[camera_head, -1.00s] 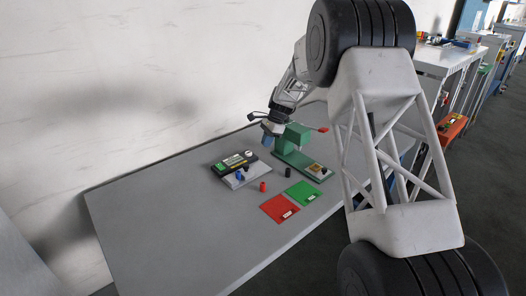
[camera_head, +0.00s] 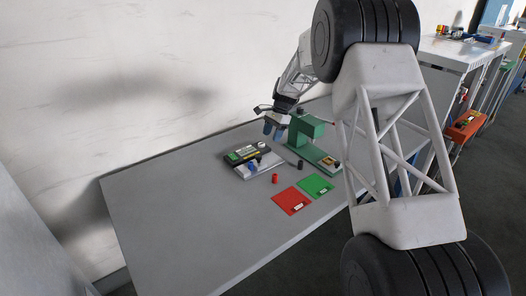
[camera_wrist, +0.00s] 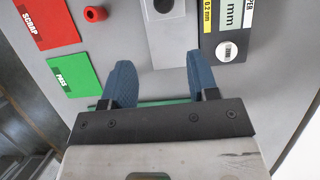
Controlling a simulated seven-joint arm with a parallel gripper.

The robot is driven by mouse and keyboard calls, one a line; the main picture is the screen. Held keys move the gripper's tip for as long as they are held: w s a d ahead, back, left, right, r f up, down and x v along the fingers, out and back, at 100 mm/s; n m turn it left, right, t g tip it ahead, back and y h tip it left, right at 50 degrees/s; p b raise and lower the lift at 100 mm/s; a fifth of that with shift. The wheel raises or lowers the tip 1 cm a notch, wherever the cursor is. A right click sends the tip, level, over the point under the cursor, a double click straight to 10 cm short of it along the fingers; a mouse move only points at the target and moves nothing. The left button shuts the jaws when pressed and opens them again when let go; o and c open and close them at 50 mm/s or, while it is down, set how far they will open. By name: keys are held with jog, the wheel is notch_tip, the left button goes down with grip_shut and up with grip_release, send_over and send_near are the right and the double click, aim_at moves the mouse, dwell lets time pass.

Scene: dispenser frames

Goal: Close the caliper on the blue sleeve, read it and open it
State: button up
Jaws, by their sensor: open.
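The caliper is a black box (camera_head: 240,156) with a yellow label beside a pale grey plate (camera_head: 268,170) on the table. The wrist view shows the box's display and round white button (camera_wrist: 227,51), and the near end of the plate (camera_wrist: 170,45) with a dark round knob (camera_wrist: 163,5). The blue sleeve (camera_head: 252,167) is on the plate in the head view and out of the wrist view. My gripper (camera_head: 273,129) is above the table, between the caliper and a green press. Its blue fingers (camera_wrist: 158,80) are apart and empty, pointing towards the plate's near end.
The green press (camera_head: 307,130) stands just right of my gripper. A red sleeve (camera_head: 275,179) and a black sleeve (camera_head: 299,164) stand on the table. Red SCRAP (camera_head: 290,200) and green PASS (camera_head: 316,184) mats lie near the front edge. The table's left part is clear.

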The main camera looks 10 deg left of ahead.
aim_at(259, 156)
jog(key=a+n, duration=0.1)
jog(key=a+f+n, duration=0.1)
jog(key=s+a, duration=0.1)
jog(key=shift+a+f+n+g+h, duration=0.2)
jog(key=shift+f+n+g+h, duration=0.1)
jog(key=shift+n+g+h, duration=0.1)
jog(key=shift+x, duration=3.95)
jog(key=shift+c, duration=0.3)
grip_shut()
